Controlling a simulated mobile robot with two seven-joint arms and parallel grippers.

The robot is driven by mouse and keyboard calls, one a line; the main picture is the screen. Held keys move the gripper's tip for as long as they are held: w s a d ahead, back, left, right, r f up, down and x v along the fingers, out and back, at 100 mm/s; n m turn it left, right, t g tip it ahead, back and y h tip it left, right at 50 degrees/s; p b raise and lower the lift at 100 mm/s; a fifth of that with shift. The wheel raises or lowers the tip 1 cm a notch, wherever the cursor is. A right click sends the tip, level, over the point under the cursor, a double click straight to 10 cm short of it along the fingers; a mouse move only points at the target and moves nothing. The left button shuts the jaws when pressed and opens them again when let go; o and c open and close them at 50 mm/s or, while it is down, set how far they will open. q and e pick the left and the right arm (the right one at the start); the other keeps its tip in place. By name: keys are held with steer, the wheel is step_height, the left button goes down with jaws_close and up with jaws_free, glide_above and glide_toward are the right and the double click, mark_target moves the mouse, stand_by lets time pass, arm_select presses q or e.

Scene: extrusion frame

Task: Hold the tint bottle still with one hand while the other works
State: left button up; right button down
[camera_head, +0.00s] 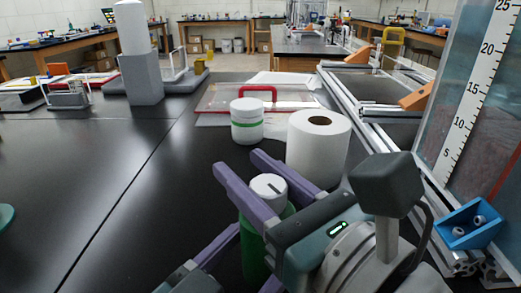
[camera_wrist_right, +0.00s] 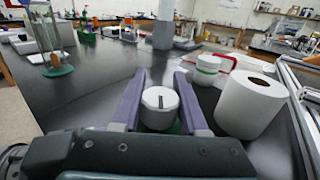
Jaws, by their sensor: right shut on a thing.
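The tint bottle appears to be the green bottle (camera_head: 254,258) with a white ridged cap (camera_head: 268,186), a dark line across its top. It stands upright at the near side of the black table. My right gripper (camera_head: 237,163) is shut on it, one purple finger on each side at cap height; in the right wrist view the cap (camera_wrist_right: 159,98) sits between the fingers (camera_wrist_right: 160,74). The fingers and hand hide much of the bottle. My left gripper (camera_head: 240,258) shows only in part at the bottom edge, low beside the bottle; its jaw opening is unclear.
A white jar with a green band (camera_head: 247,122) and a white paper roll (camera_head: 318,147) stand just beyond the bottle. A red-handled clear panel (camera_head: 225,98) lies behind. An aluminium frame (camera_head: 345,95) and blue bin (camera_head: 468,226) are at right.

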steer(key=n+g+y, duration=0.4)
steer(key=g, duration=0.1)
steer(key=s+a+n+g+y, duration=0.1)
steer(key=n+g+y, duration=0.1)
steer(key=shift+f+n+g, duration=0.1)
steer(key=shift+n+g, duration=0.2)
steer(key=shift+g, duration=0.1)
steer(key=n+g, duration=0.1)
steer(key=g, duration=0.1)
steer(key=s+n+g+y, duration=0.1)
steer(key=n+g, duration=0.1)
steer(key=g, duration=0.1)
steer(key=n+g, duration=0.2)
steer(key=g, duration=0.1)
steer(key=shift+s+f, duration=0.1)
steer(key=shift+s, duration=0.15)
steer(key=shift+s+a, duration=0.1)
steer(key=shift+c, duration=2.1)
jaws_free()
step_height(320, 180, up, 10)
